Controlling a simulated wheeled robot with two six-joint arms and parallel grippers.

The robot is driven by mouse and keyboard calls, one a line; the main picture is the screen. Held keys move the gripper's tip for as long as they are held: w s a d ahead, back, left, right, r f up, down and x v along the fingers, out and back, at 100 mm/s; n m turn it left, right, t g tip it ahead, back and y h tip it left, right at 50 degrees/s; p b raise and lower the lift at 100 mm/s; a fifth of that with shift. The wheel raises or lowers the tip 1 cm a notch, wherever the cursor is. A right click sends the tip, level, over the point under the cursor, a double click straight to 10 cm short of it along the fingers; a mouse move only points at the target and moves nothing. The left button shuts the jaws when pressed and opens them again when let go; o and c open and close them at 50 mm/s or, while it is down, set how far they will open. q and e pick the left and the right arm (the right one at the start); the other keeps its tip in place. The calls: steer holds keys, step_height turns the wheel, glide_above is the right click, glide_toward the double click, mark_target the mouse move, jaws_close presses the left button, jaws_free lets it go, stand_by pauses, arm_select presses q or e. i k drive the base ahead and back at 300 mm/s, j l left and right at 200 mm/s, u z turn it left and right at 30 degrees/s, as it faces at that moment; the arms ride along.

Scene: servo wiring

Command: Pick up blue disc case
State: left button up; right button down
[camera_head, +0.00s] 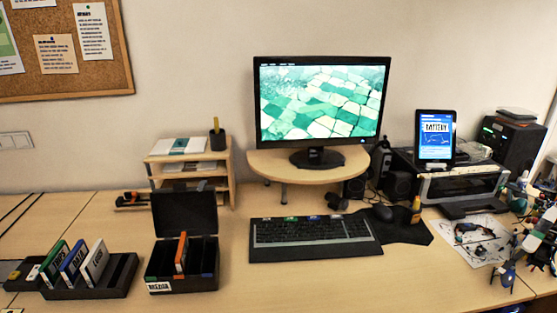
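The blue disc case (73,261) has a white label that seems to read DATA. It stands upright, slightly tilted, in a black slotted rack (119,277) at the front left of the desk. A green case (53,261) stands to its left and a white case (94,262) to its right. A black box (181,286) with a raised lid is right of the rack. It has a front label that seems to read MEDIA and holds an orange case (181,252). Neither of my grippers can be made out in the head view.
A keyboard (312,236) lies at the middle, below a monitor (319,101) on a raised stand. A small wooden shelf (190,159) stands behind the black box. Tools and small parts (476,238) clutter the right. Bare desk lies in front of the keyboard.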

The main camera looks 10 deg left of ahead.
mark_target(71, 272)
steer(key=u, duration=1.65)
